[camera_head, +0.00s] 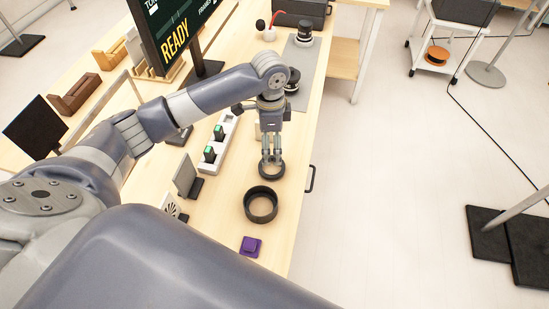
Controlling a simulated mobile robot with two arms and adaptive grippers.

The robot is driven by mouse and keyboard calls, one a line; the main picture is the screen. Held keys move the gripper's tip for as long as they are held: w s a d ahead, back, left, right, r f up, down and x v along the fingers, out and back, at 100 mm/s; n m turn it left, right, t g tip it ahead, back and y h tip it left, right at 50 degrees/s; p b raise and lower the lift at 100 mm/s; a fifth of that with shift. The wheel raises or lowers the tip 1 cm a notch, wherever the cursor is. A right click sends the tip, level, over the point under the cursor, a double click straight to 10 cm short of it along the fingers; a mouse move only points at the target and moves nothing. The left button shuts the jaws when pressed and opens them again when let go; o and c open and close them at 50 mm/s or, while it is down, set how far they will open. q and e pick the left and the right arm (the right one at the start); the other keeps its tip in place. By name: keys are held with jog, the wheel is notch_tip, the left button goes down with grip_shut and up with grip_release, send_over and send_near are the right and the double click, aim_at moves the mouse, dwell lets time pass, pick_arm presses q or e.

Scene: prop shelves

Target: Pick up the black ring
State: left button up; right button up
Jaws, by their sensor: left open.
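A larger black ring (261,205) lies flat on the wooden table near its right edge. A smaller dark ring-shaped item (271,173) lies just beyond it, directly below my left gripper. My left gripper (272,159) points down with its fingers apart, and its tips are at or just above the smaller item. I cannot tell whether they touch it. The larger ring is clear of the fingers. My right gripper is not in view.
A purple block (250,246) sits nearer on the table (226,228). A white power strip (228,133) with green-lit plugs and small upright panels (187,176) stand to the left. A grey mat (309,60) with dark round items lies beyond. Open floor is to the right.

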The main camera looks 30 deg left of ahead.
pick_arm(q)
send_over(272, 171)
jog(key=f, duration=0.4)
jog(key=shift+s+a+f+p, duration=0.1)
jog(key=shift+s+f+p, duration=0.1)
jog(key=shift+p, duration=0.1)
jog(key=f, duration=0.1)
jog(key=f+p, duration=0.1)
jog(key=f, duration=0.3)
jog(key=shift+w, duration=0.25)
jog(key=shift+f, duration=0.5)
jog(key=c, duration=1.1)
